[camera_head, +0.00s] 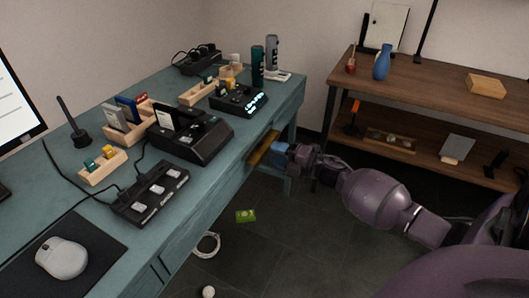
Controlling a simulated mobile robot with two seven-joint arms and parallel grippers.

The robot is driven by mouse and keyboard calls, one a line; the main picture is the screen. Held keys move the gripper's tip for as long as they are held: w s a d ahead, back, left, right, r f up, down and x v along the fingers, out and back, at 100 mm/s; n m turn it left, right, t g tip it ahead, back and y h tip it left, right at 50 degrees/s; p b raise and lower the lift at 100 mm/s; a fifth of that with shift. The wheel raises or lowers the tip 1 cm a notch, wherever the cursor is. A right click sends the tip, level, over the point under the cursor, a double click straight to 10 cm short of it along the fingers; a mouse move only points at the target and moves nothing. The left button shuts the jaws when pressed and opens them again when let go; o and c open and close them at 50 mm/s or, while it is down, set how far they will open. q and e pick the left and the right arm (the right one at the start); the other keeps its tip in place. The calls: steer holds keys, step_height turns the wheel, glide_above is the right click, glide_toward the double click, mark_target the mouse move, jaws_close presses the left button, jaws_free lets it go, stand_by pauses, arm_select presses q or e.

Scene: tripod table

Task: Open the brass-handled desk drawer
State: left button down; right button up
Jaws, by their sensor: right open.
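The teal desk (226,178) runs diagonally from the lower left to the back. The brass handle (261,148) shows as a yellow bar on its front side, towards the far end. My right gripper (275,153) is open at the near end of the brass handle, with its arm coming in from the right. It is small here, and I cannot tell whether its fingers touch the handle or are around it. The drawer front is mostly hidden by the desk edge, and no clear gap shows. My left gripper is not in view.
On the desk stand a black device (190,137), a power strip (151,192), wooden card holders and a mouse (62,257). A brown shelf (440,92) with a blue vase (382,62) stands at the right. A green packet (245,216) and a white cable (207,245) lie on the floor.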

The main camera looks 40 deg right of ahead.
mark_target(267, 151)
steer(key=shift+x, duration=1.9)
steer(key=shift+s, duration=0.1)
jaws_close()
